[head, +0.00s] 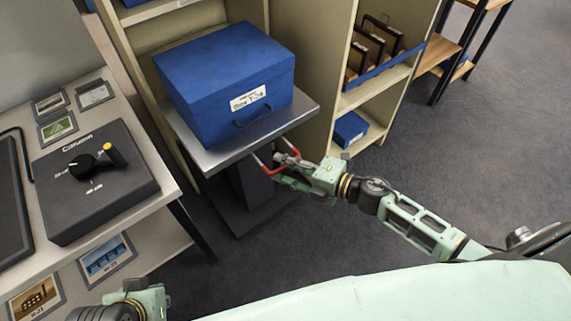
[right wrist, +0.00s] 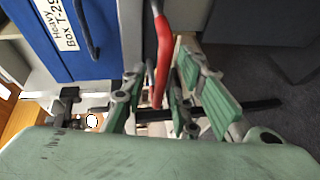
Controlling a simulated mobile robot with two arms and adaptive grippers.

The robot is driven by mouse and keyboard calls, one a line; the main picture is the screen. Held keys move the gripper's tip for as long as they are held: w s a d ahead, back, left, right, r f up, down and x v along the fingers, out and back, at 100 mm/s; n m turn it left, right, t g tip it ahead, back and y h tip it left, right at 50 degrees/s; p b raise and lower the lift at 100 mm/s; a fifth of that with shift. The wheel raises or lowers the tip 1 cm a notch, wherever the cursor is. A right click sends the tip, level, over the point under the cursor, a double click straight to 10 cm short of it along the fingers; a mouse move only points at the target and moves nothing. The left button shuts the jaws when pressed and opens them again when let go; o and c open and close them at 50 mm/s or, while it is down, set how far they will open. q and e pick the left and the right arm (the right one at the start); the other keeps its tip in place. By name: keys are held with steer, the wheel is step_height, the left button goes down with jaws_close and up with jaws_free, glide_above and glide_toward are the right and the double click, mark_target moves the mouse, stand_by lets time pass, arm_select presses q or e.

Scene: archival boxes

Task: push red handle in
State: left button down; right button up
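The red handle (head: 268,168) is a U-shaped bar sticking out from the front edge of a grey metal platform (head: 212,156). My right gripper (head: 281,167) is at this handle. In the right wrist view the red handle (right wrist: 162,62) runs between the two fingers of my right gripper (right wrist: 158,82), with a gap seen on both sides, so the gripper looks open around it. Whether a finger touches the bar is unclear. My left gripper (head: 140,302) shows only in part at the bottom left; its fingers cannot be made out.
A blue box (head: 215,75) with a label sits on the platform; it also shows in the right wrist view (right wrist: 95,55). A black column control box (head: 90,180) lies on the table at left. Shelves with a small blue box (head: 350,128) stand behind. Carpet at right is clear.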

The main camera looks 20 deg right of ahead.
steer(key=shift+c, duration=0.6)
jaws_close()
steer(key=shift+w+a, duration=0.25)
steer(key=shift+w, duration=0.4)
steer(key=shift+w+a, duration=0.2)
steer(key=shift+w, duration=0.4)
steer(key=shift+o, duration=0.6)
jaws_free()
